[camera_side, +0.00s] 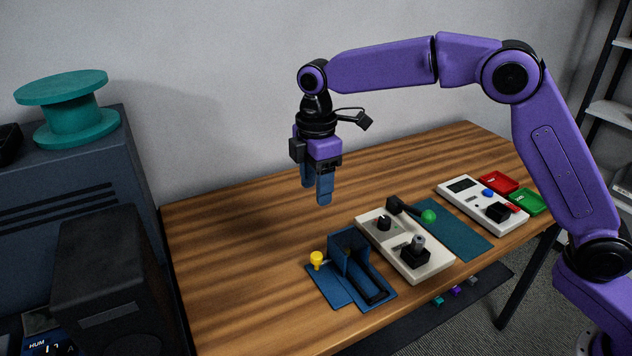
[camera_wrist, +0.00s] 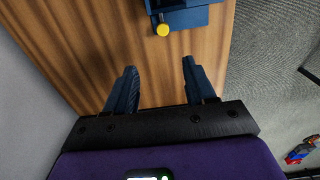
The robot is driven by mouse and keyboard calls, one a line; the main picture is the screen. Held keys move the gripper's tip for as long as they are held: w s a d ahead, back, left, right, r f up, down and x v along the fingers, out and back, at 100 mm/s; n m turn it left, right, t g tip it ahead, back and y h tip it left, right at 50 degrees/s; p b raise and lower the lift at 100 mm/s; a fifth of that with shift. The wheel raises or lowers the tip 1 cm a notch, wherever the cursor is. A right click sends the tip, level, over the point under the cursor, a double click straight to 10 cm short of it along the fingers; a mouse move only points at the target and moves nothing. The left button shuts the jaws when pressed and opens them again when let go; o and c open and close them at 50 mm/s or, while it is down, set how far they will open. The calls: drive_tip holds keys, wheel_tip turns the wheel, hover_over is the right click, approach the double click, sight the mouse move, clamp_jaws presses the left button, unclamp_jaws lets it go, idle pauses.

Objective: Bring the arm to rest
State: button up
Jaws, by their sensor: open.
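My purple arm reaches over the wooden table (camera_side: 235,235) from the right in the side view. My gripper (camera_side: 317,196) hangs pointing down above the table, with blue fingers apart and nothing between them. In the wrist view my gripper (camera_wrist: 158,85) shows both fingers open over bare wood. A blue fixture (camera_side: 350,270) with a yellow knob (camera_side: 317,260) stands on the table in front of and below my gripper. In the wrist view the yellow knob (camera_wrist: 162,30) and part of the blue fixture (camera_wrist: 188,17) show at the top, clear of the fingers.
A white panel with a black knob (camera_side: 405,247), a green ball (camera_side: 429,216) on a black lever, and a blue mat (camera_side: 455,236) lie to the right. Beyond are a white tester (camera_side: 470,207), a red tray (camera_side: 498,183) and a green tray (camera_side: 525,201). The table's left part is clear.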

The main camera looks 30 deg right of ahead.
idle(0.4)
drive_tip(key=s+d+m, duration=0.1)
drive_tip(key=s+d, duration=0.5)
drive_tip(key=s, duration=0.5)
drive_tip(key=s+d+f+m, duration=0.1)
drive_tip(key=s+d+m, duration=0.1)
drive_tip(key=s+d, duration=0.5)
drive_tip(key=s+d+f+m, duration=0.1)
drive_tip(key=s+d, duration=0.5)
drive_tip(key=s, duration=1)
drive_tip(key=shift+s+d+m, duration=0.4)
drive_tip(key=shift+m, duration=0.3)
drive_tip(key=shift+r, duration=0.1)
